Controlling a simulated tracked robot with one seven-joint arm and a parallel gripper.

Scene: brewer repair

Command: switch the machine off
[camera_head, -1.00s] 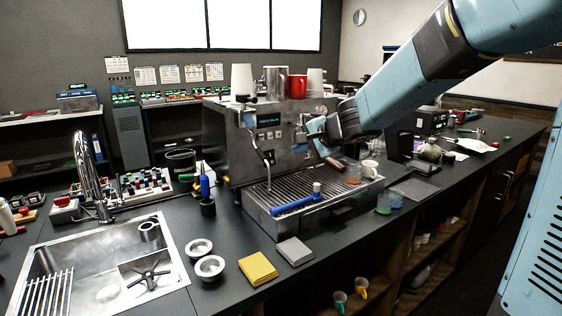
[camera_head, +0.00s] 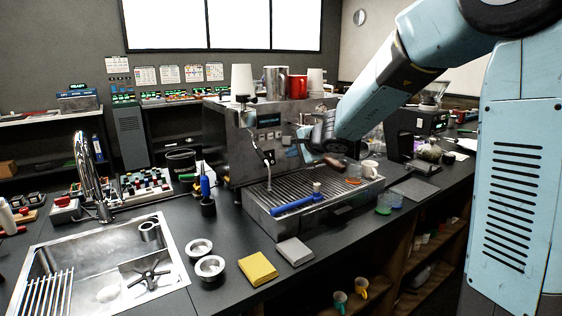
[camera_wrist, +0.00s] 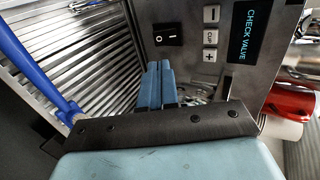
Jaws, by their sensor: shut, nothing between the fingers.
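The steel espresso machine (camera_head: 224,150) stands on the dark counter. In the wrist view its front panel carries a black rocker switch (camera_wrist: 168,34) with I and O marks. Beside the switch are three small buttons (camera_wrist: 210,37) and a lit display (camera_wrist: 250,36) reading "CHECK VALVE". My gripper (camera_wrist: 159,66) is shut and empty, its blue fingertips just below the switch in the picture. I cannot tell whether they touch the panel. In the head view my gripper (camera_head: 303,142) is in front of the machine's right part, and the switch cannot be made out there.
A blue-handled tool (camera_head: 297,206) lies on the drip tray (camera_head: 262,218). A white cup (camera_head: 370,169) stands at the tray's right. Cups, including a red one (camera_head: 297,87), stand on top of the machine. A sink (camera_head: 60,262) is at the left.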

